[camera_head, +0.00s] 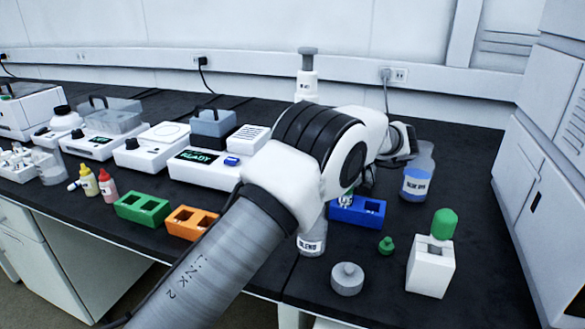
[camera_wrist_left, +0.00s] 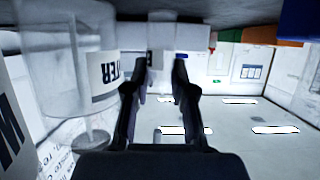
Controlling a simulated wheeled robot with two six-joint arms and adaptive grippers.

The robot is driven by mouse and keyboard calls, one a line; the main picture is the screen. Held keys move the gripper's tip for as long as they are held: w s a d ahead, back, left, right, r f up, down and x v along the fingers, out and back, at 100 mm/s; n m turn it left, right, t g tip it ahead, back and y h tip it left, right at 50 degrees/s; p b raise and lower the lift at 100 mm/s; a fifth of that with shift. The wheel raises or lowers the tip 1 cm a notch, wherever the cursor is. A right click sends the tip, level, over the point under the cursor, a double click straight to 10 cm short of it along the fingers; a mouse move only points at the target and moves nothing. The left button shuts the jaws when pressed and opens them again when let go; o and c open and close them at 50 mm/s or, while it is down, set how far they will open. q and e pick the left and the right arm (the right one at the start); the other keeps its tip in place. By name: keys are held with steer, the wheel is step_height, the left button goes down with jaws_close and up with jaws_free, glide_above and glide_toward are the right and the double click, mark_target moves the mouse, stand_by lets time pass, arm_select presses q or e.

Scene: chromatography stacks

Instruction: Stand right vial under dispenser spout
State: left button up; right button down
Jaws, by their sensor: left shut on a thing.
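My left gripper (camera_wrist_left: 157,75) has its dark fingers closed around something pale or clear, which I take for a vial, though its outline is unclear. In the head view my arm hides most of this gripper, and dark parts show just above the blue rack (camera_head: 372,213). A small clear vial (camera_head: 347,201) shows at that rack, partly covered by the arm. A tall white dispenser top with a grey plunger (camera_head: 307,62) rises behind the arm. A labelled bottle (camera_head: 312,242) shows below the arm. The spout is hidden. My right gripper is out of view.
A bottle with blue liquid (camera_head: 417,180) stands right of the blue rack. Green (camera_head: 143,209) and orange (camera_head: 190,222) racks lie left.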

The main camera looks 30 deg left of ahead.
arm_select(q)
steer(key=b+x, duration=0.1)
steer(key=x, duration=0.3)
steer(key=shift+s+a+r+b, duration=0.1)
steer(key=shift+a+r+b, duration=0.1)
steer(key=shift+b, duration=0.15)
steer(key=shift+f, duration=0.15)
steer(key=shift+d, duration=0.15)
steer(key=o, duration=0.8)
steer(key=shift+f, duration=0.1)
